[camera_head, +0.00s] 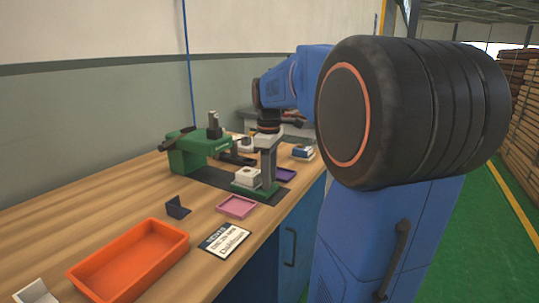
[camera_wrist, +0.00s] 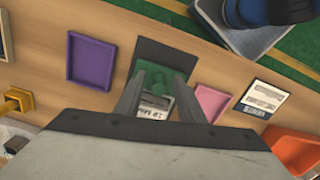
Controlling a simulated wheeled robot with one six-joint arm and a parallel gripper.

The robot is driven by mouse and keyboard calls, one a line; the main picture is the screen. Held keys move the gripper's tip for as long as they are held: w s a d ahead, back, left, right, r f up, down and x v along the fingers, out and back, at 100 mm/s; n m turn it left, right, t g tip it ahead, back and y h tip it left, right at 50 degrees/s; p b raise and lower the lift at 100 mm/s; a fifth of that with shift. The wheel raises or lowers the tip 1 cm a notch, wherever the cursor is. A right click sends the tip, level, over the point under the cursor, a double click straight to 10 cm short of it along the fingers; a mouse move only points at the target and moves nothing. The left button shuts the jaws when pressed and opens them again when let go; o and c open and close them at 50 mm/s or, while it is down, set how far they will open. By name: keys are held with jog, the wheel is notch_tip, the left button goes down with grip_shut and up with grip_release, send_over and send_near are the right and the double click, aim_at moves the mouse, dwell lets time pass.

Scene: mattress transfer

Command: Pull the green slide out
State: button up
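The green slide (camera_head: 262,192) sticks out at the front of the green machine (camera_head: 195,152) on the wooden table, with a pale block (camera_head: 247,176) on it. In the wrist view the slide (camera_wrist: 161,72) shows as a green plate between my fingertips, and a pale labelled block (camera_wrist: 155,107) lies between the fingers nearer the palm. My gripper (camera_wrist: 160,74) points down at the slide with its two fingers apart; it also shows in the head view (camera_head: 267,180). Whether the fingertips touch the slide is hidden.
A dark mat (camera_wrist: 165,54) lies under the slide. A purple tray (camera_wrist: 92,62) and a pink tray (camera_wrist: 212,102) flank it. A printed card (camera_head: 224,240), an orange bin (camera_head: 130,262) and a small dark bracket (camera_head: 178,208) stand on the table. The left tabletop has free room.

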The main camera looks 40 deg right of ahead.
notch_tip(320, 180, up, 17)
jog(key=shift+f, duration=0.15)
dwell(0.8)
